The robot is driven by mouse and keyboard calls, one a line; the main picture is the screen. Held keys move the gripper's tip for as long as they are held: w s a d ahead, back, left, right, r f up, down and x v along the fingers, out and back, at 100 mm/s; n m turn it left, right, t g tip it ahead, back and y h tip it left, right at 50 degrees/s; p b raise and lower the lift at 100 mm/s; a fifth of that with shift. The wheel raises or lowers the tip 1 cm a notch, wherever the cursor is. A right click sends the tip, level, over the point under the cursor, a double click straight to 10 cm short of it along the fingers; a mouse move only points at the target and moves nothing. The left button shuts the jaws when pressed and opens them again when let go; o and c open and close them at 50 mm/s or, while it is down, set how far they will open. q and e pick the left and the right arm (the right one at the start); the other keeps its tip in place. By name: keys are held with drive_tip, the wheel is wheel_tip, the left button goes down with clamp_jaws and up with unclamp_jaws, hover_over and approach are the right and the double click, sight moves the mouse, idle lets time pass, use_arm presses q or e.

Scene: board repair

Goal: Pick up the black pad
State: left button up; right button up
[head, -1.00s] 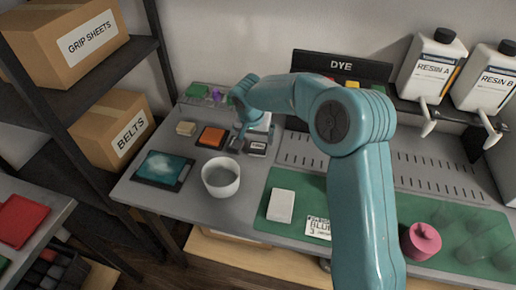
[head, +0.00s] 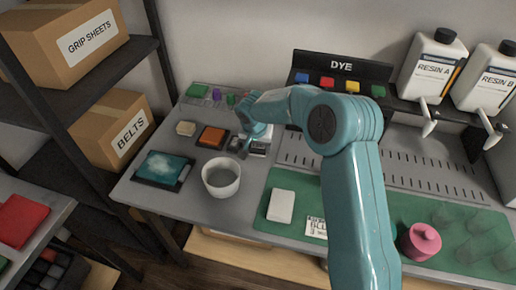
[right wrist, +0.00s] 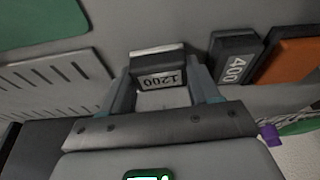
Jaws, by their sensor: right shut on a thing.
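A dark, near-black pad with a pale label reading 1200 (right wrist: 160,79) sits between the two fingers of my right gripper (right wrist: 163,88) in the right wrist view. The fingers are shut on its sides. In the head view my right gripper (head: 246,148) is over the back left of the bench, and its wrist and fingers hide most of the pad. I cannot tell whether the pad is clear of the bench. A dark grey pad marked 400 (right wrist: 235,60) lies beside it. My left gripper is not in view.
An orange pad (head: 212,137) and a beige block (head: 186,128) lie left of my right gripper. A white bowl (head: 221,178) stands close in front. A green mat (head: 300,225) holds a white block (head: 281,206).

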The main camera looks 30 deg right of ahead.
sight(258, 147)
drive_tip(key=shift+r, duration=0.1)
wheel_tip(258, 147, up, 20)
drive_tip(key=p, duration=0.2)
drive_tip(key=shift+o, duration=1.2)
drive_tip(key=shift+c, duration=0.7)
